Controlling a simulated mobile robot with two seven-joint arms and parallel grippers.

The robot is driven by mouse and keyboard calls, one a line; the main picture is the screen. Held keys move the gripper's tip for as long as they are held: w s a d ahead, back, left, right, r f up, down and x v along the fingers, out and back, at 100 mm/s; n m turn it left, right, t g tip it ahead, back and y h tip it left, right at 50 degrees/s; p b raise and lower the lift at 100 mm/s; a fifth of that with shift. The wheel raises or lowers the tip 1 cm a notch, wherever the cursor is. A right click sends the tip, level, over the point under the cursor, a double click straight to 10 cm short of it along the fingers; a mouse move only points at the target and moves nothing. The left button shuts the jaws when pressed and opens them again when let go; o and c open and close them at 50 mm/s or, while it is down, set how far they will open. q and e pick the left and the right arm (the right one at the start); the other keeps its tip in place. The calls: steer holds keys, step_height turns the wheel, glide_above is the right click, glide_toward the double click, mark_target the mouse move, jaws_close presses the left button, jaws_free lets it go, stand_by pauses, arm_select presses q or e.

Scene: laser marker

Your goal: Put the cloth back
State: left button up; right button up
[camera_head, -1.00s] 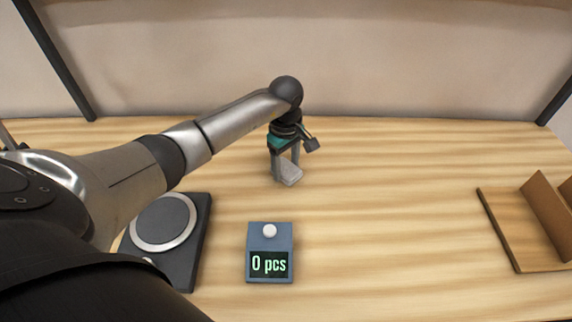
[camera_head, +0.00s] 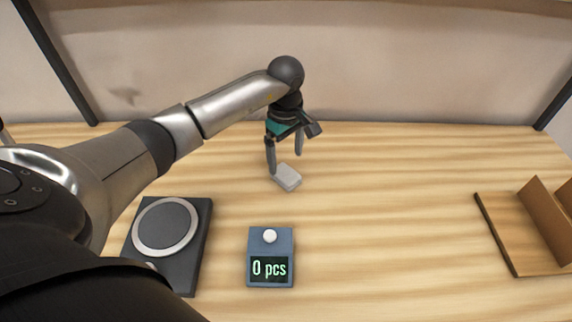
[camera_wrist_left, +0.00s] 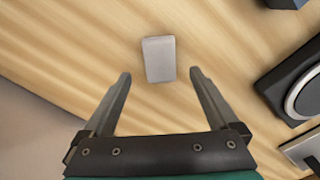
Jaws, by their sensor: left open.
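The cloth (camera_head: 286,178) is a small light-grey folded block lying on the wooden table. It also shows in the left wrist view (camera_wrist_left: 159,60), ahead of the fingertips and between their lines. My left gripper (camera_head: 285,162) is open and empty, just above and behind the cloth. In the left wrist view my left gripper (camera_wrist_left: 160,75) has its two fingers spread wide, with the cloth apart from both. My right gripper is not in view.
A dark device with a round silver-ringed plate (camera_head: 166,228) stands at the left front. A blue counter box (camera_head: 270,246) reading "0 pcs" stands in front of the cloth. A wooden stand (camera_head: 510,240) is at the right. The table's middle right is clear.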

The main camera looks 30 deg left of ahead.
mark_target(286, 173)
arm_select(q)
step_height(286, 173, up, 6)
steer(key=shift+r+p, duration=0.2)
steer(key=shift+p, duration=0.15)
